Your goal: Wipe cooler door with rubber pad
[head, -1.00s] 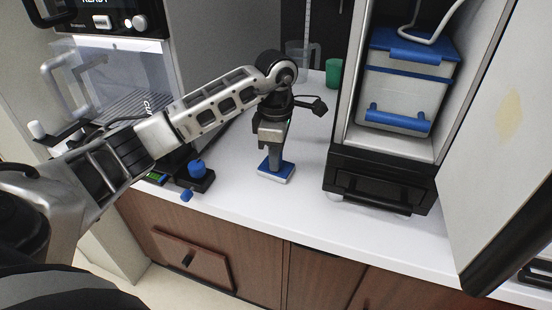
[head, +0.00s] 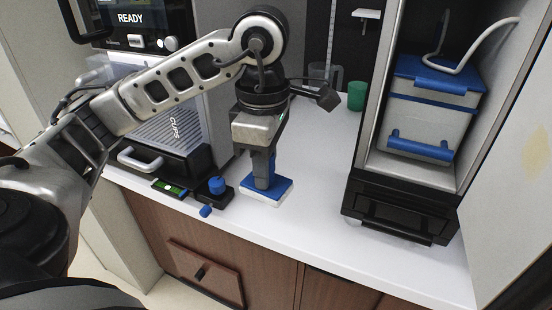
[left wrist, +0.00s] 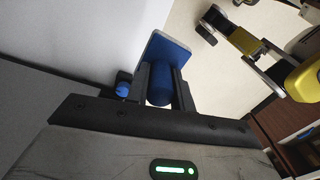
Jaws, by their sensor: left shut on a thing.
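The rubber pad (head: 266,191) is a flat blue block with a white underside and an upright handle. My left gripper (head: 263,165) is shut on its handle and holds it upright over the front of the counter; whether it touches the counter I cannot tell. In the left wrist view the blue pad (left wrist: 166,50) and its round handle (left wrist: 160,88) sit between the fingers. The cooler door (head: 500,190) is the pale panel swung open at the right, with a faint yellowish stain (head: 538,155) near the picture edge. My right gripper is not identifiable in these views.
The open cooler (head: 402,205) holds a white box with a blue lid (head: 436,80). A green cup (head: 357,96) stands behind. A coffee machine (head: 175,130) and a small blue-knobbed device (head: 217,187) are at the left. The white counter (head: 318,190) is clear between pad and cooler.

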